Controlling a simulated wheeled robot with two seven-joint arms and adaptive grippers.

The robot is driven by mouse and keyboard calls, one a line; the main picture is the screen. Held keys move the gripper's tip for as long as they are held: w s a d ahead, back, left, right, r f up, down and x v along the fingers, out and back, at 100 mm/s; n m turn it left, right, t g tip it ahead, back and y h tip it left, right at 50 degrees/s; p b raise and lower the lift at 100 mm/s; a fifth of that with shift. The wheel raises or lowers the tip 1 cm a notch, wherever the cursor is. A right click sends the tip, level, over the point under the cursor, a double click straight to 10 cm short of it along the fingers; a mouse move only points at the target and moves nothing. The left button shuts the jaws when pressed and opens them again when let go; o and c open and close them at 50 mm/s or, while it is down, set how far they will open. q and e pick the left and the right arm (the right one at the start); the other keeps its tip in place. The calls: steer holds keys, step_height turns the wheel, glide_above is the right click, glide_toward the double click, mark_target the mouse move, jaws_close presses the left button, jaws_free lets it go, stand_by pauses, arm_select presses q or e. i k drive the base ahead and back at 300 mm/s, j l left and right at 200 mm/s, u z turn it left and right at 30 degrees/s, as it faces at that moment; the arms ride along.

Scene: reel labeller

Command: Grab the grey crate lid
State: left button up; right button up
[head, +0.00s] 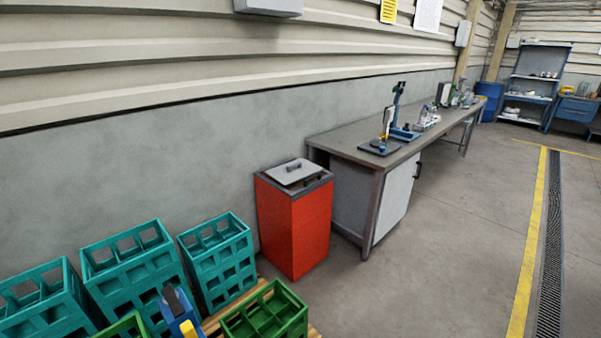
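A flat light grey lid (287,178) with a dark handle on top lies on the dark top of a red box (296,237), in the middle of the head view. I take it for the grey crate lid. Another small dark handle shows on the box top, just in front of the lid at the right. Neither of my grippers can be made out in the head view, and nothing touches the lid.
Teal crates (217,262) stand in stacks at the lower left, with a green crate (268,317) on a wooden pallet. A blue, yellow and dark object (183,318) is among them. A workbench (345,146) with equipment stands right of the box. The floor at right is clear.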

mark_target(287, 174)
steer(key=i+l, duration=0.15)
steer(key=l, duration=0.15)
steer(key=i+l, duration=0.1)
steer(key=l, duration=0.2)
steer(key=i+l+u, duration=0.1)
steer(key=l, duration=0.25)
steer(key=i+l, duration=0.25)
steer(key=l, duration=0.15)
steer(key=i+l+u, duration=0.1)
steer(key=i+l, duration=0.45)
steer(key=l, duration=0.15)
steer(key=i+l+u, duration=0.1)
steer(key=i+l, duration=0.4)
steer(key=i, duration=0.2)
steer(key=i+l+u, duration=0.15)
steer(key=i, duration=0.25)
